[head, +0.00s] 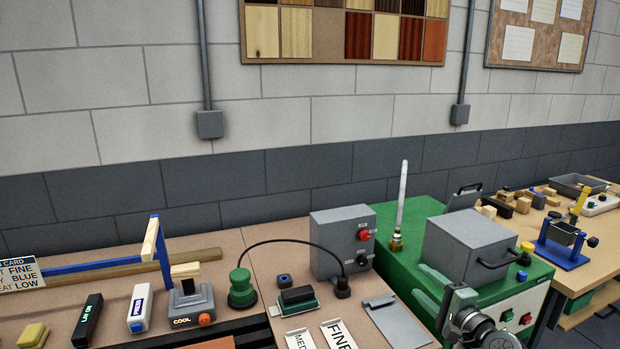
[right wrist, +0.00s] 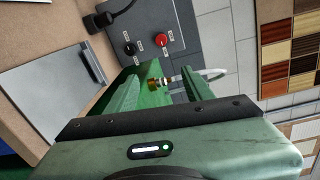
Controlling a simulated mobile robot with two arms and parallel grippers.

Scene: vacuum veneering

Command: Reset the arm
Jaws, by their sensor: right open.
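My right gripper (head: 438,298) shows at the lower right of the head view, with green fingers pointing up and away from me. It stands in front of the green machine (head: 405,222). In the right wrist view its two fingers (right wrist: 158,92) are apart, with nothing held between them. A brass fitting (right wrist: 153,84) with a pale hose shows beyond the gap between the fingers. My right arm's wrist covers part of the machine's front. My left gripper is in neither view.
A grey control box (head: 342,243) with a red button stands left of the machine. A grey lidded box (head: 470,248) sits on the machine. A grey plate (head: 398,322) lies on the bench left of my gripper. A blue clamp (head: 560,245) stands on the right table. Tools crowd the left bench.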

